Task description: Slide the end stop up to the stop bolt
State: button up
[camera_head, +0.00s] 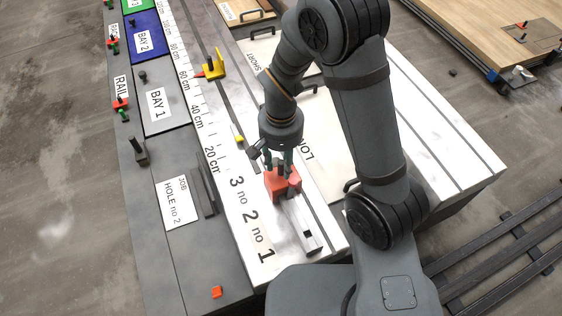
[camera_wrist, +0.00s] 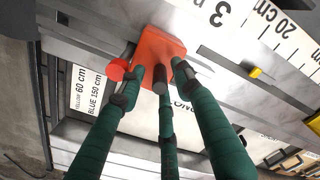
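The end stop is a red-orange block (camera_head: 283,184) on the metal rail beside the numbers 3, 2 and 1. The wrist view shows it as a flat red block (camera_wrist: 160,45), with a round red knob (camera_wrist: 117,69) to its left. My gripper (camera_head: 277,160) is right over the block, its green fingers pointing at it. In the wrist view my gripper's fingertips (camera_wrist: 158,76) reach the block's near edge; whether they grip it is unclear. A small dark piece (camera_head: 307,235) stands on the rail near number 1; I cannot tell whether it is the stop bolt.
A yellow stop (camera_head: 215,66) and a small yellow marker (camera_head: 239,139) lie farther up the scale. A card (camera_head: 177,202) reads "JOB HOLE no 2". A dark upright peg (camera_head: 139,151) stands on the left panel, and a small orange piece (camera_head: 216,291) lies at its near end.

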notch_tip(320, 180, up, 12)
dwell(0.6)
dwell(0.4)
notch_tip(320, 180, down, 12)
jog(key=shift+r, duration=0.2)
jog(key=shift+f, duration=0.3)
jog(key=shift+w+r, duration=0.15)
jog(key=shift+w, duration=0.15)
jog(key=shift+w+a, duration=0.1)
jog(key=shift+a, duration=0.05)
